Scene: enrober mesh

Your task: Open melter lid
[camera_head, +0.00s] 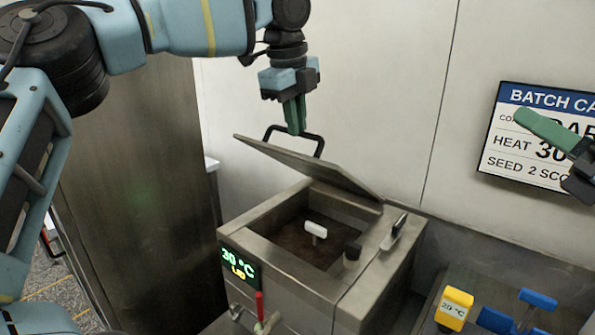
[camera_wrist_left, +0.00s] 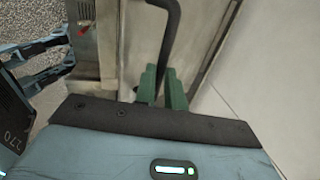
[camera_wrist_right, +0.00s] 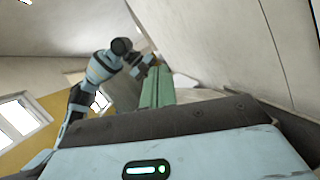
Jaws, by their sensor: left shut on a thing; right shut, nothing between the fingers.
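The melter (camera_head: 290,270) is a steel box with a dark inside. Its lid (camera_head: 310,163) is tilted up, hinged at the right side, and the opening shows beneath it. The lid has a black bar handle (camera_head: 318,141). My left gripper (camera_head: 296,130) is shut on the handle from above; in the left wrist view its green fingers (camera_wrist_left: 163,85) are around the black handle (camera_wrist_left: 170,40). My right gripper (camera_head: 535,122) is shut and empty, raised in front of the wall sign; its green fingers show in the right wrist view (camera_wrist_right: 157,88).
A display (camera_head: 238,263) reading 30 °C and LID is on the melter's front. A white T-shaped piece (camera_head: 315,230) stands in the opening. A yellow block (camera_head: 454,308) and blue pieces (camera_head: 537,299) are at right. A batch sign (camera_head: 500,150) hangs on the wall.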

